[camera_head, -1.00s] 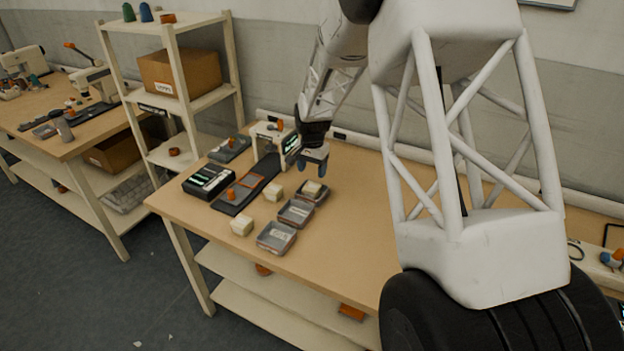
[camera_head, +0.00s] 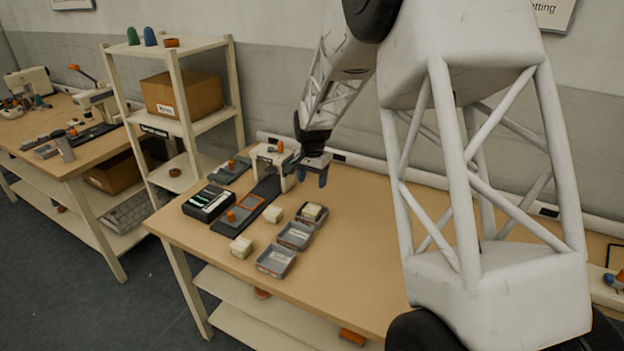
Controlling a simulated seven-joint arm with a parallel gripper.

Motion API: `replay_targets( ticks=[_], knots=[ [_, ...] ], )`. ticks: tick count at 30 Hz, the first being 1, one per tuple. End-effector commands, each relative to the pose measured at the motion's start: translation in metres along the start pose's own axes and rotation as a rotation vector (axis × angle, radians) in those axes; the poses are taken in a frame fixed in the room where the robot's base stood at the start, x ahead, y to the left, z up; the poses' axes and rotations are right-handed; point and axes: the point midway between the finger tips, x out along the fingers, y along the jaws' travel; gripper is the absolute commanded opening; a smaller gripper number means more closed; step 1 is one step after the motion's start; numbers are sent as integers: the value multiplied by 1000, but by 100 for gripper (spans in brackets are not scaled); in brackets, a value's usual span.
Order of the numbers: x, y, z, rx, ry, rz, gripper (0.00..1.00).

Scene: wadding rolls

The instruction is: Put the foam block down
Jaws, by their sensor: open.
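A cream foam block (camera_head: 313,211) sits in the farthest of three grey trays, whose rim (camera_head: 323,221) shows around it. Two more cream foam blocks lie on the table: one block (camera_head: 273,214) left of the trays and another block (camera_head: 241,247) nearer the front edge. The middle tray (camera_head: 295,236) and the near tray (camera_head: 275,262) hold no block. My gripper (camera_head: 309,178) is open and empty, above and just behind the block in the far tray, with a visible gap between them.
Left of the blocks are a dark mat (camera_head: 238,222), a black device with a green display (camera_head: 208,203) and a white machine (camera_head: 272,163) close to my gripper. A grey tray (camera_head: 230,170) lies at the back left. The table (camera_head: 355,250) is clear right of the trays.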

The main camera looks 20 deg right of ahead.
Motion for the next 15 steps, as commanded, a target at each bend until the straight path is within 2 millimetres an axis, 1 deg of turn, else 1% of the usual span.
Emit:
replay_targets(
  ticks=[5, 8, 11, 15],
  knots=[
    [-2, 1, 2, -3, 1, -1, 65],
    [-8, 3, 6, -12, 4, -3, 65],
    [-19, 8, 15, -31, 9, -7, 65],
    [-42, 19, 35, -73, 20, -14, 65]
  ],
)
